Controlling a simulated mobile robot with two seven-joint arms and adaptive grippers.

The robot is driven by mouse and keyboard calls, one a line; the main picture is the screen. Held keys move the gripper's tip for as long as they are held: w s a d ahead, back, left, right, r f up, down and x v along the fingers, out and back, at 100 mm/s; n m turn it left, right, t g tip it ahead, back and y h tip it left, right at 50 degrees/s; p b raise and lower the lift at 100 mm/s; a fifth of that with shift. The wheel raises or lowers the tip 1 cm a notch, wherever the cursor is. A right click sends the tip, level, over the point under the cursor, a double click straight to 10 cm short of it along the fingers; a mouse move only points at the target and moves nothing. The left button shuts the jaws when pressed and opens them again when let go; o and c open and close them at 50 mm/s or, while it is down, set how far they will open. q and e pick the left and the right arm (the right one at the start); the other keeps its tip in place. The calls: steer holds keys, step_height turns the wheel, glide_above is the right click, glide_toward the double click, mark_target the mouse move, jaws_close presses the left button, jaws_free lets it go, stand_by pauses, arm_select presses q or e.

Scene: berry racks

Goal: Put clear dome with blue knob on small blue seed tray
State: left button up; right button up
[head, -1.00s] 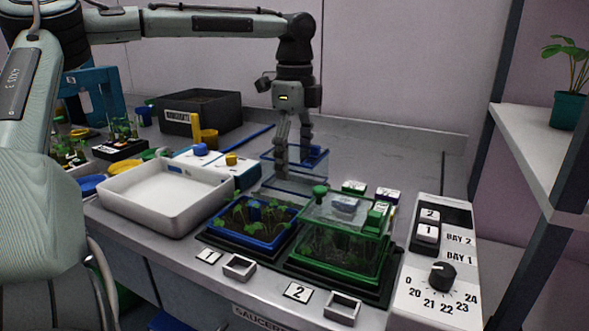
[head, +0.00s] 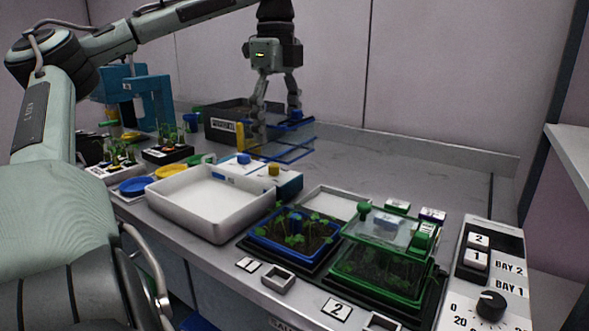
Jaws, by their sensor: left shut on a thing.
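The clear dome (head: 300,152) has blue edges and hangs from my left gripper (head: 276,120) above the back of the bench. Its blue knob is hard to make out between the fingers. The gripper is shut on the dome. The small blue seed tray (head: 256,246) holds soil and green seedlings and is uncovered. It stands on a black base behind label 1, nearer and lower in the head view than the dome. The dome is apart from it. My right gripper is not in view.
A green tray under a clear dome with a green knob (head: 364,208) stands right of the blue tray. A white basin (head: 182,222) lies left, with a dark box (head: 214,116) behind. The dial panel (head: 482,275) is at right. The back-right bench is clear.

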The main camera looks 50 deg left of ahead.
arm_select(q)
steer(key=s+d+r+b, duration=0.1)
steer(key=s+d+b, duration=0.1)
steer(key=s+d, duration=0.45)
steer(key=s+d+r+b, duration=0.1)
steer(key=s+d, duration=0.2)
steer(key=s, duration=0.7)
steer(key=p, duration=0.2)
glide_above(295, 215)
step_height(295, 215, down, 7)
steer(key=shift+s+r, duration=0.1)
steer(key=shift+d+f+b, duration=0.1)
steer(key=shift+f+b, duration=0.25)
step_height(295, 215, down, 3)
steer(key=shift+r+b, duration=0.2)
steer(key=shift+b, duration=0.15)
steer(key=shift+f, duration=0.4)
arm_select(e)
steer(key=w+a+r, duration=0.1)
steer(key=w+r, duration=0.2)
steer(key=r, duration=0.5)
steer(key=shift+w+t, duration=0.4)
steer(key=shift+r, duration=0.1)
arm_select(q)
steer(key=shift+f, duration=0.15)
steer(key=o, duration=1.2)
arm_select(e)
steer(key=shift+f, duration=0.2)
